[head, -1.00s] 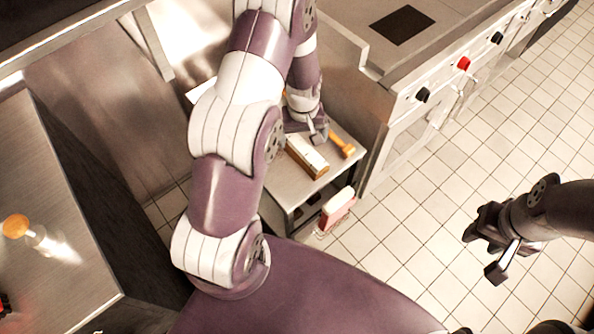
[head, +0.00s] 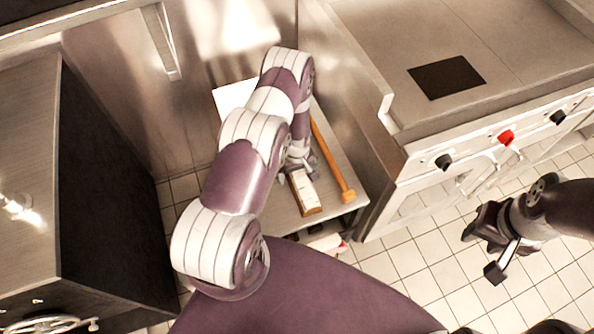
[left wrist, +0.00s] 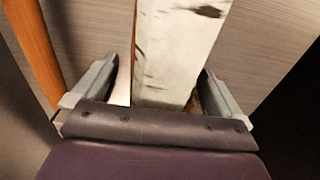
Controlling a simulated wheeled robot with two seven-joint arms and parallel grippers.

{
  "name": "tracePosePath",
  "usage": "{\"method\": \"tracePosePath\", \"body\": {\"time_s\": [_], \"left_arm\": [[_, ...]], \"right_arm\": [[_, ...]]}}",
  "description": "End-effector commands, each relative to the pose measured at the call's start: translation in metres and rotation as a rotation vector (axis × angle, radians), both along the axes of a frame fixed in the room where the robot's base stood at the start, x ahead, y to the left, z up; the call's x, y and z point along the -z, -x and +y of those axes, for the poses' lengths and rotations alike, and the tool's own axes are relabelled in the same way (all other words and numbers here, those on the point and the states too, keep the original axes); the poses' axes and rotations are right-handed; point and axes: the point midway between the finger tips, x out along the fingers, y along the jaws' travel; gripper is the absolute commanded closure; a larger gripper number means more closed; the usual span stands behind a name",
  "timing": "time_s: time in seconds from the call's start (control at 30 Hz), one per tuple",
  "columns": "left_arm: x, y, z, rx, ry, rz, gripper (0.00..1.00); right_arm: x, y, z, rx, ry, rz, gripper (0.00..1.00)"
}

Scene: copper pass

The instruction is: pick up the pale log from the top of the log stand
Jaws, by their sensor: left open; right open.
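The pale log (head: 305,193), white-barked with a brown end, lies on the metal top of the low stand (head: 283,217). My left gripper (head: 298,168) is at the log's far end, partly hidden by my own arm in the head view. In the left wrist view the log (left wrist: 178,48), pale with dark flecks, runs between the two open fingers of my left gripper (left wrist: 158,88). A gap shows on the left side of the log; the right finger is close to it, and contact cannot be told. My right gripper (head: 490,245) is open and empty, above the tiled floor.
An orange wooden-handled tool (head: 331,156) lies on the stand right of the log; it also shows in the left wrist view (left wrist: 32,52). A white and red item (head: 327,243) is lower, under the stand's front. A steel cooker (head: 420,165) stands at the right.

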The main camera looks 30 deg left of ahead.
Motion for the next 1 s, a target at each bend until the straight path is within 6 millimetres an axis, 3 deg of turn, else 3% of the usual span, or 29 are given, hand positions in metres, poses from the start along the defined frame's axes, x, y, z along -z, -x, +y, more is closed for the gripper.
{"method": "tracePosePath", "body": {"time_s": [0.13, 0.4, 0.77, 1.0], "left_arm": [[0.000, 0.000, 0.000, 0.000, 0.000, 0.000, 0.03], [-0.001, 0.000, 0.000, 0.000, 0.001, 0.001, 0.89], [-0.008, -0.001, 0.000, 0.001, -0.001, -0.001, 0.90], [-0.044, -0.002, 0.000, 0.001, -0.001, -0.005, 0.90]], "right_arm": [[0.000, 0.000, 0.000, 0.000, 0.000, 0.000, 0.57], [0.000, 0.000, 0.000, 0.000, 0.000, 0.000, 0.57], [0.001, 0.000, 0.000, 0.000, 0.000, 0.000, 0.57], [0.006, 0.000, 0.000, 0.000, 0.000, 0.000, 0.57]]}}
